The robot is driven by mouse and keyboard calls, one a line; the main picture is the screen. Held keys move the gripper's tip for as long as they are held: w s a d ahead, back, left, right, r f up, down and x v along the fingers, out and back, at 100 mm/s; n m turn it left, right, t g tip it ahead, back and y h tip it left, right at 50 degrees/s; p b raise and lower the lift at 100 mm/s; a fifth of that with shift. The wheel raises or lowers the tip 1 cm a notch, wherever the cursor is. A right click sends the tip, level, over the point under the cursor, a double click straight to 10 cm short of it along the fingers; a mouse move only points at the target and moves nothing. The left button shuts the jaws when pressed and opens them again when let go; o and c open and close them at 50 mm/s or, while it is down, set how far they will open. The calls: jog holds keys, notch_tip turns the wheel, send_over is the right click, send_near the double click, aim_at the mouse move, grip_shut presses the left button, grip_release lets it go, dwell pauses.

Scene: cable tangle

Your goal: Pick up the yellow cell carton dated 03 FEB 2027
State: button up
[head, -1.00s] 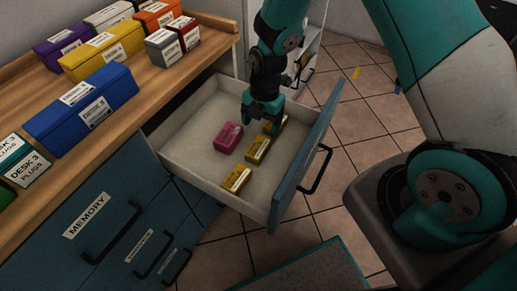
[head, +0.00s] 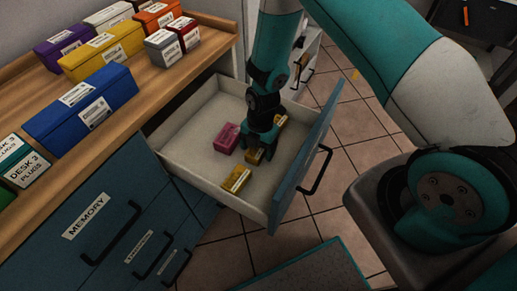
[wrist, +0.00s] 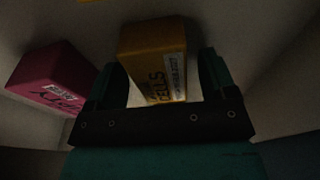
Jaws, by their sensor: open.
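My gripper (head: 262,146) is down inside the open drawer, at the middle of three yellow cell cartons. In the wrist view my gripper (wrist: 163,66) is open, with one finger on each side of this middle carton (wrist: 152,50). Its label reads CELLS, with a date line too small and dark to read surely. In the head view the middle carton (head: 254,157) is partly hidden by the fingers. A second yellow carton (head: 236,180) lies nearer the drawer's near side. A third (head: 281,121) lies behind the gripper, partly hidden.
A pink box (head: 227,138) lies left of the gripper; it also shows in the wrist view (wrist: 52,78). The drawer's blue front (head: 302,165) stands close on the right. The drawer floor is clear at left. Several labelled boxes stand on the wooden counter (head: 150,95).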

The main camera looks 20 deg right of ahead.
jog(key=shift+f, duration=0.15)
jog(key=c, duration=1)
jog(key=shift+c, duration=0.2)
